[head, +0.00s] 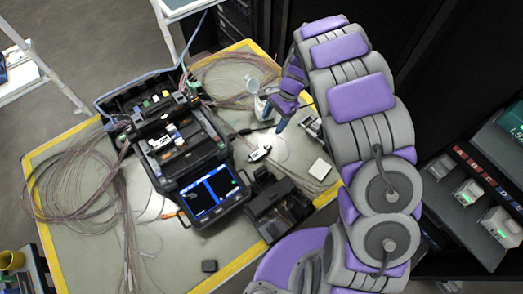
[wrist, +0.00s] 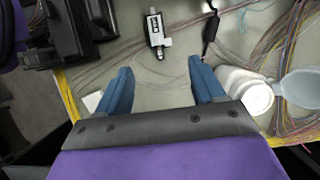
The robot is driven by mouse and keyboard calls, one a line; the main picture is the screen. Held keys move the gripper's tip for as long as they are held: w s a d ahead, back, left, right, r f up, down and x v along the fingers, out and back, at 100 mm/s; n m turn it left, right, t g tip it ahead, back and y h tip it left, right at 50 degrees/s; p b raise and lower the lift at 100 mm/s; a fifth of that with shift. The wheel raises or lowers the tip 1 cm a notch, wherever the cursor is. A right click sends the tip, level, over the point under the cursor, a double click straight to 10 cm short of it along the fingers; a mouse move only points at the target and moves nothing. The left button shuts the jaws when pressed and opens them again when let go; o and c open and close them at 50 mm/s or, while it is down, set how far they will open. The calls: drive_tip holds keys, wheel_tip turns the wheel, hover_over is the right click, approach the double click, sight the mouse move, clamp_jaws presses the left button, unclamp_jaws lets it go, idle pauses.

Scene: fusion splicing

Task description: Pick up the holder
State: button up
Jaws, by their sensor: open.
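The holder appears to be the small white-and-black clamp-like piece (wrist: 157,32) on the table, beyond my fingertips in the wrist view. In the head view, the small white-and-dark piece (head: 259,154) on the table right of the splicer seems to be the same one. My gripper (wrist: 160,66) is open, with its two blue fingers apart and nothing between them. In the head view my gripper (head: 273,115) is above the table, behind the piece; its fingertips are partly hard to make out. The holder is apart from the fingers.
The fusion splicer (head: 192,160) with a lit screen stands left of the piece. A dark box-like tool (head: 278,208) sits in front. A white container (wrist: 243,92) lies close beside my right finger. Loose fibre coils (head: 75,185) cover the table's left. A dark rack stands right.

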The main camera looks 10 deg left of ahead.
drive_tip(key=b, duration=0.2)
hover_over(259, 153)
drive_tip(key=w+d, duration=0.1)
drive_tip(key=w, duration=0.2)
drive_tip(key=f, duration=1)
drive_tip(key=shift+s+d+f, duration=0.1)
drive_tip(key=shift+s+d, duration=0.05)
drive_tip(key=shift+s, duration=0.1)
drive_tip(key=shift+s+b+x, duration=0.15)
drive_tip(key=shift+b+x, duration=0.1)
drive_tip(key=shift+x, duration=1.1)
drive_tip(key=shift+s+b+x, duration=0.15)
drive_tip(key=shift+b+x, duration=0.1)
drive_tip(key=shift+x, duration=1.05)
drive_tip(key=shift+d, duration=0.1)
drive_tip(key=c, duration=1.2)
